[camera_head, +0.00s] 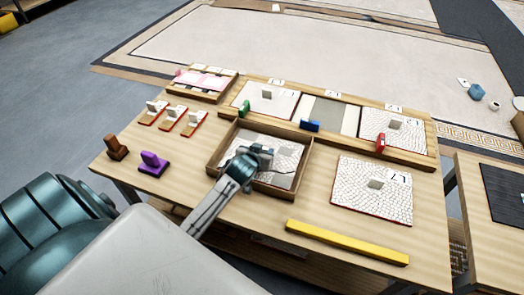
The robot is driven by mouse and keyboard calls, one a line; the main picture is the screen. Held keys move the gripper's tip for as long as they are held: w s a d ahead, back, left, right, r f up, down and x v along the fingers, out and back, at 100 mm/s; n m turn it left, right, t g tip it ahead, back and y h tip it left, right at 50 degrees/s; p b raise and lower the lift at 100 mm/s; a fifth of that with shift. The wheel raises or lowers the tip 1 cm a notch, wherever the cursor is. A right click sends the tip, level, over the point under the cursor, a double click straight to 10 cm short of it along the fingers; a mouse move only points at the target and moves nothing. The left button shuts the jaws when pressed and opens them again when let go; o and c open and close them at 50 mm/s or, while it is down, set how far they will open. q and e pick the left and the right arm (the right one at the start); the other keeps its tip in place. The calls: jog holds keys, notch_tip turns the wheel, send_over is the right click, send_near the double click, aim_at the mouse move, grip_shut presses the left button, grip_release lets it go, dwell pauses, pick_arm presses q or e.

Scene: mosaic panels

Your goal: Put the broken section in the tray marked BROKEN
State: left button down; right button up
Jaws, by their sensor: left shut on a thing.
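A pale mosaic section (286,154) with a dark crack line lies inside a brown wooden-walled tray (300,178) at the middle of the table. My left gripper (262,153) reaches into this tray from the front and is shut at the section, apparently on its small grey grip block, which is mostly hidden by the fingers. I cannot tell whether the section is lifted off the tray floor. No BROKEN marking is readable on the tray. My right gripper is not in view.
A wooden frame (431,146) behind holds two mosaic sections (268,104) (405,142) beside a grey gap (328,112). Another mosaic section (350,195) lies at right. A yellow bar (346,243) lies along the front edge. Purple (154,164) and brown (116,148) blocks stand left.

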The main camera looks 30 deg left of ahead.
pick_arm(q)
jog(key=c, duration=0.8)
grip_release()
jog(key=shift+f, duration=0.1)
jog(key=shift+c, duration=0.2)
jog(key=p+v, duration=0.2)
jog(key=v, duration=1)
jog(key=s+d+f, duration=0.1)
jog(key=s, duration=0.1)
jog(key=s+d+f+m+g+h, duration=0.1)
jog(key=s, duration=0.2)
jog(key=s+d+f+g, duration=0.1)
jog(key=s+d, duration=0.1)
jog(key=s, duration=0.1)
jog(key=shift+s, duration=0.2)
jog(key=s+d+m+g+h, duration=0.2)
jog(key=s+d, duration=0.3)
jog(key=s, duration=0.6)
jog(key=shift+d+f+m+g+h, duration=0.2)
jog(key=shift+f+m+g+h, duration=0.1)
jog(key=shift+g, duration=0.3)
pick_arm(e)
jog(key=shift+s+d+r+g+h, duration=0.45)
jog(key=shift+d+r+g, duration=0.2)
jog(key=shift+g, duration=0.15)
